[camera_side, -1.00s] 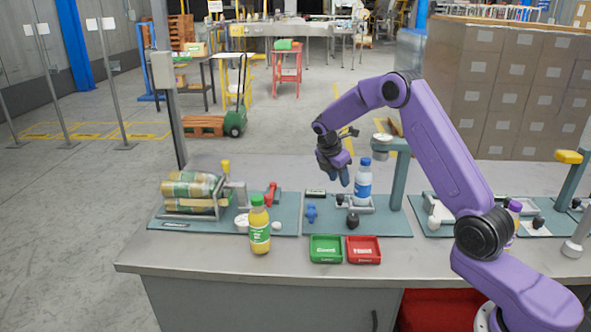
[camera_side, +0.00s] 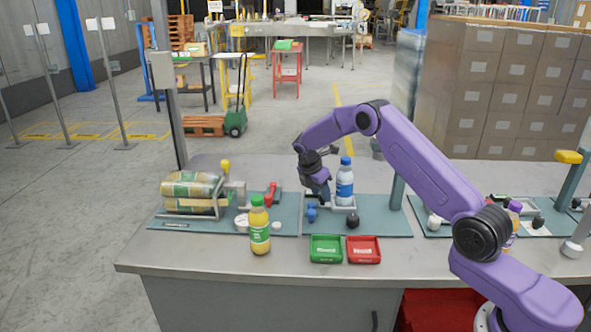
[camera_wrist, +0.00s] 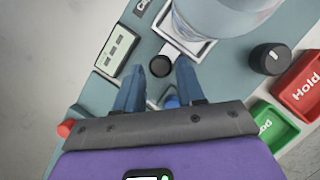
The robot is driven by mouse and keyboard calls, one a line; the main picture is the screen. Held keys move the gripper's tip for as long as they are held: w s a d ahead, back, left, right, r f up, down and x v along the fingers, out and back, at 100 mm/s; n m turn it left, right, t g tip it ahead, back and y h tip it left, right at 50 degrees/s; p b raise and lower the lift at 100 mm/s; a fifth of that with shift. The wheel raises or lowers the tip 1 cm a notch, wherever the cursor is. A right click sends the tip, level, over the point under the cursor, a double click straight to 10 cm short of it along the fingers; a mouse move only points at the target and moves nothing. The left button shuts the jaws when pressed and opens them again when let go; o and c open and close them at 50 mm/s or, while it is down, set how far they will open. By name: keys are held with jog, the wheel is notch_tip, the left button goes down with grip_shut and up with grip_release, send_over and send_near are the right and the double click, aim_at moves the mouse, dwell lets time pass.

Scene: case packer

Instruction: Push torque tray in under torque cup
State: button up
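The torque tray (camera_side: 336,207) is a small pale tray on the teal station plate, with a blue-capped bottle (camera_side: 345,183) upright in it. The tray corner (camera_wrist: 200,48) and bottle base also show in the wrist view. The torque cup belongs to the teal post (camera_side: 397,188); my arm largely hides it in the side view. The bottle stands left of the post. My gripper (camera_side: 325,198) is low at the tray's left side. In the wrist view its blue fingers (camera_wrist: 158,72) are apart with a dark round knob (camera_wrist: 160,66) between them; contact is unclear.
A green tray (camera_side: 326,248) and a red tray (camera_side: 364,250) lie in front. A black dial (camera_side: 352,221) and a blue knob (camera_side: 311,213) are close to the torque tray. A yellow juice bottle (camera_side: 260,225) stands to the left.

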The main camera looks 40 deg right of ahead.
jog(key=v, duration=1.6)
jog(key=s+a+r+m+t+y, duration=0.1)
jog(key=s+a+r, duration=0.1)
jog(key=s+a, duration=0.6)
jog(key=a, duration=0.4)
jog(key=shift+s+r, duration=0.25)
jog(key=shift+r, duration=0.05)
jog(key=shift+o, duration=1.4)
jog(key=w+d+f+n+g+h, duration=0.1)
jog(key=w+d+f, duration=0.2)
jog(key=w+d, duration=0.7)
jog(key=x, duration=0.6)
jog(key=s+d+x, duration=0.1)
jog(key=x, duration=0.5)
jog(key=d+x, duration=0.1)
jog(key=x, duration=0.5)
jog(key=shift+s+r, duration=0.3)
jog(key=shift+r, duration=0.15)
